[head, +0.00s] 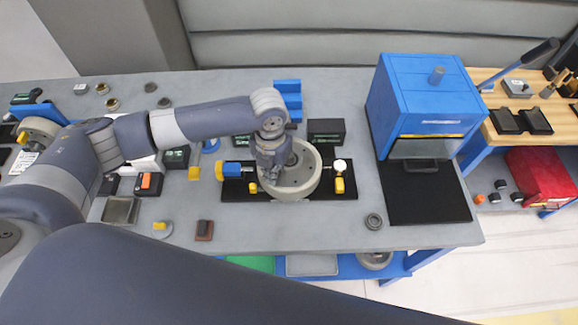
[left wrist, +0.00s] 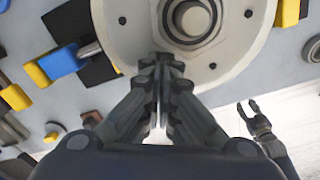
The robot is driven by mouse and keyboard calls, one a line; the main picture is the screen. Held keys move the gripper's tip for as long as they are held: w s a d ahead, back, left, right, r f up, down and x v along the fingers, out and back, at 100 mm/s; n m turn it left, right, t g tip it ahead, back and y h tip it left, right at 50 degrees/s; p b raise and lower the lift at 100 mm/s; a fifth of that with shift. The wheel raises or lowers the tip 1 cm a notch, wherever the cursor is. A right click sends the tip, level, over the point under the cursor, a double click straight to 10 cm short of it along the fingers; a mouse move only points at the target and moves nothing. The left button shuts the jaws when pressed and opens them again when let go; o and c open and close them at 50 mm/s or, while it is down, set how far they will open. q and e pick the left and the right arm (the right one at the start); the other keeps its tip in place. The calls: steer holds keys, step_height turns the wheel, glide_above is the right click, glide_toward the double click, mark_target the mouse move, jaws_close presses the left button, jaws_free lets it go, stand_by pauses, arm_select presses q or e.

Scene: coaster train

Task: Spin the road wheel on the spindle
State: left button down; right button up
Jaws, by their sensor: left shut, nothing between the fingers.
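The road wheel (head: 299,188) is a pale grey disc on the spindle (left wrist: 192,18) in the middle of the bench. In the left wrist view the wheel (left wrist: 245,35) fills the top, with a round hub and small dark holes near its rim. My left gripper (left wrist: 162,60) is shut and empty, its fingertips together over the wheel's face near the rim. I cannot tell whether they touch it. In the head view my left gripper (head: 268,178) covers part of the wheel's left side. A second, dark open gripper (left wrist: 248,108), my right one, shows at the lower right of the left wrist view.
A black base plate (head: 346,207) with blue and yellow fixtures and a dial gauge (head: 340,166) surrounds the wheel. A blue press-like cabinet (head: 428,95) stands to the right with a black mat (head: 430,200). A loose ring (head: 374,221) lies near the front edge.

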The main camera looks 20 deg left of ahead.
mark_target(311, 168)
arm_select(q)
steer(key=shift+s+d+f, duration=0.1)
steer(key=shift+s+d, duration=0.05)
steer(key=shift+d, duration=0.75)
steer(key=shift+s+d, duration=0.15)
steer(key=shift+d, duration=0.7)
steer(key=shift+w+d, duration=0.25)
steer(key=shift+d, duration=0.45)
steer(key=shift+w+d, duration=0.25)
steer(key=shift+d, duration=0.45)
steer(key=shift+w+d+b, duration=0.35)
steer(key=shift+w+d, duration=0.55)
steer(key=shift+w, duration=0.2)
steer(key=shift+w+d+b, duration=0.2)
steer(key=shift+w+b, duration=0.15)
steer(key=shift+w, duration=0.45)
steer(key=shift+w+d+b, duration=0.2)
steer(key=shift+w+b, duration=0.15)
steer(key=shift+w, duration=0.4)
step_height(311, 168, up, 3)
steer(key=shift+f+p, duration=0.15)
steer(key=shift+p, duration=1.05)
steer(key=shift+r, duration=1.7)
